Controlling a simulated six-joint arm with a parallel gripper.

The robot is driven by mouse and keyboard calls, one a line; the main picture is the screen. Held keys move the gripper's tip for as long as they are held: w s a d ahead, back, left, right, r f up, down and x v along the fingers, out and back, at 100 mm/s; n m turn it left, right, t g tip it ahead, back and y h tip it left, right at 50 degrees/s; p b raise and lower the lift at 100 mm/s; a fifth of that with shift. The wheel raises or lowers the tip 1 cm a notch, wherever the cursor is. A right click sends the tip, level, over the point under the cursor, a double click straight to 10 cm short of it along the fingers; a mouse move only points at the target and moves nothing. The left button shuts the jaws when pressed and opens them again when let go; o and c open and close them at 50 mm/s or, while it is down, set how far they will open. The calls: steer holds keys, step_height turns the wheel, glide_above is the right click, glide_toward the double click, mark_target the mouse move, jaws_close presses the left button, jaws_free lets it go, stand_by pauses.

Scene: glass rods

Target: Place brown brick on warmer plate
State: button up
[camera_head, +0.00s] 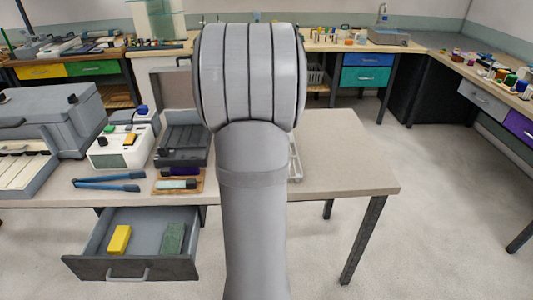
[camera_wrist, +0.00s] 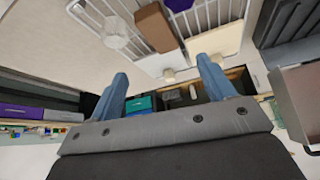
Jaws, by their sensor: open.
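The brown brick (camera_wrist: 157,28) shows in the wrist view, in a white wire rack (camera_wrist: 236,12). My gripper (camera_wrist: 162,68) has two blue fingers, spread apart with nothing between them. The brown brick is beyond the fingertips, apart from them. In the head view my arm hides the gripper, the brown brick and most of the rack. A white box-like device (camera_head: 118,157) with knobs stands on the table at the left, with a small yellow block (camera_head: 129,138) on it. It may be the warmer; I cannot tell for sure.
A cream block (camera_wrist: 220,38) and a purple item (camera_wrist: 180,4) are near the brown brick. An open drawer (camera_head: 106,268) holds a yellow brick (camera_head: 120,240) and a green brick (camera_head: 173,238). Blue tongs (camera_head: 108,181) and a dark open case (camera_head: 183,140) lie left. The table's right side is clear.

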steer(key=x, duration=0.9)
steer(key=shift+w+x, duration=0.15)
steer(key=shift+x, duration=1.2)
steer(key=shift+w+x, duration=0.15)
steer(key=shift+x, duration=1.2)
steer(key=shift+d+r, duration=0.1)
steer(key=shift+r, duration=0.05)
steer(key=shift+f, duration=0.25)
steer(key=c, duration=1.4)
steer(key=shift+o, duration=0.2)
